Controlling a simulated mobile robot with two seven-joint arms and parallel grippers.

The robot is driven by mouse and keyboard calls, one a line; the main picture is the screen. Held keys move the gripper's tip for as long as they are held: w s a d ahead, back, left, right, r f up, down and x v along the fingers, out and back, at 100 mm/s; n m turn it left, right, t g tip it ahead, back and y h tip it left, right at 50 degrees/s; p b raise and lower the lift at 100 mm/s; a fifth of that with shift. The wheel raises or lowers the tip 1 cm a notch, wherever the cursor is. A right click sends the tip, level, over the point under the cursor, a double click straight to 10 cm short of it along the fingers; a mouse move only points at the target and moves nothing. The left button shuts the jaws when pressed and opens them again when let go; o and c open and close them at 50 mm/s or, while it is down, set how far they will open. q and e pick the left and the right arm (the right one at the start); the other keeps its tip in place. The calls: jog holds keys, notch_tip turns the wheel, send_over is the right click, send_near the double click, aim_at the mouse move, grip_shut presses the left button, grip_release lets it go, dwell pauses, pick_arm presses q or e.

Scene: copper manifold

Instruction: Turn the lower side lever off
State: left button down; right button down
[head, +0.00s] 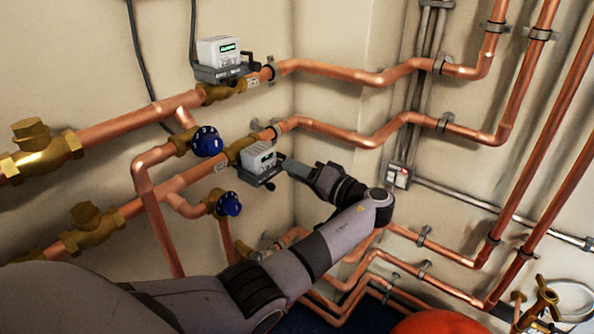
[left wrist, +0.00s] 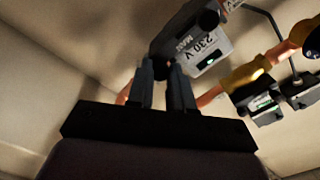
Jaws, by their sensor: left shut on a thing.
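My left gripper (head: 284,165) is at the right side of this box. In the left wrist view its two fingers (left wrist: 165,74) close around the dark end of the side lever (left wrist: 161,64), and most of the lever is hidden. The lever's exact angle cannot be told. My right gripper is not in view.
A similar box (head: 220,57) with a green display and dark side lever sits on the upper pipe. Blue knobs (head: 207,141) and brass valves (head: 40,150) are at left. Copper pipes (head: 340,75) run along the walls.

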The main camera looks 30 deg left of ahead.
pick_arm(q)
jog(key=shift+m+p, duration=2.55)
jog(key=shift+m, duration=5.35)
jog(key=c, duration=1)
grip_release()
jog(key=shift+d, duration=0.15)
